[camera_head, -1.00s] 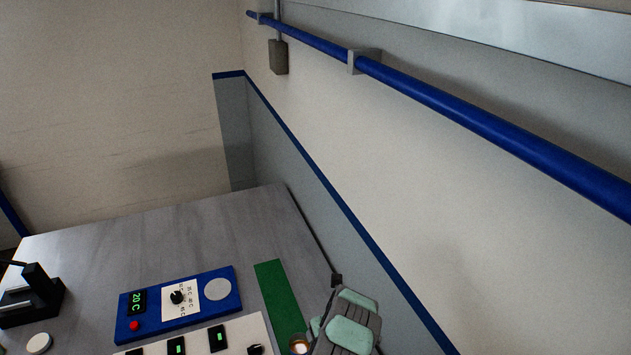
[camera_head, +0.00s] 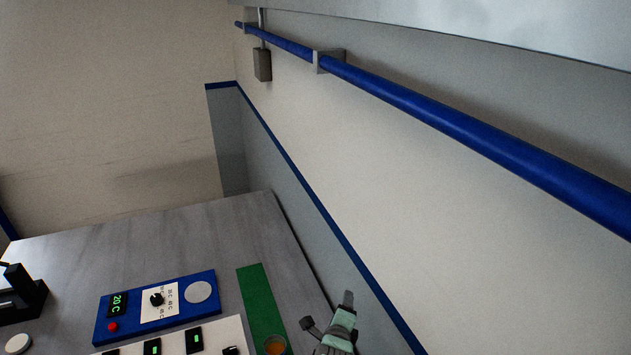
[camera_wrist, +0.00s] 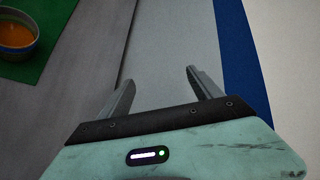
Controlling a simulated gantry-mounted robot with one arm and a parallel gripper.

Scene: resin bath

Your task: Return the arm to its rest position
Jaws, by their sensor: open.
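My gripper (camera_wrist: 156,90) is open and empty in the wrist view, its two grey fingers spread apart over the table's edge and the wall. In the head view my gripper (camera_head: 327,310) shows at the bottom, in front of the lower wall and right of the green mat (camera_head: 262,300). A round cup of orange liquid (camera_head: 275,346) stands on the mat's near end. The cup also shows at the upper left of the wrist view (camera_wrist: 16,38), apart from the fingers.
A blue heater panel (camera_head: 185,317) with a dial and a 20 C display lies on the grey table (camera_head: 150,240). A white panel (camera_head: 215,345) with small green displays is nearer. A black device (camera_head: 24,295) stands far left. A blue pipe (camera_head: 450,125) runs along the wall.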

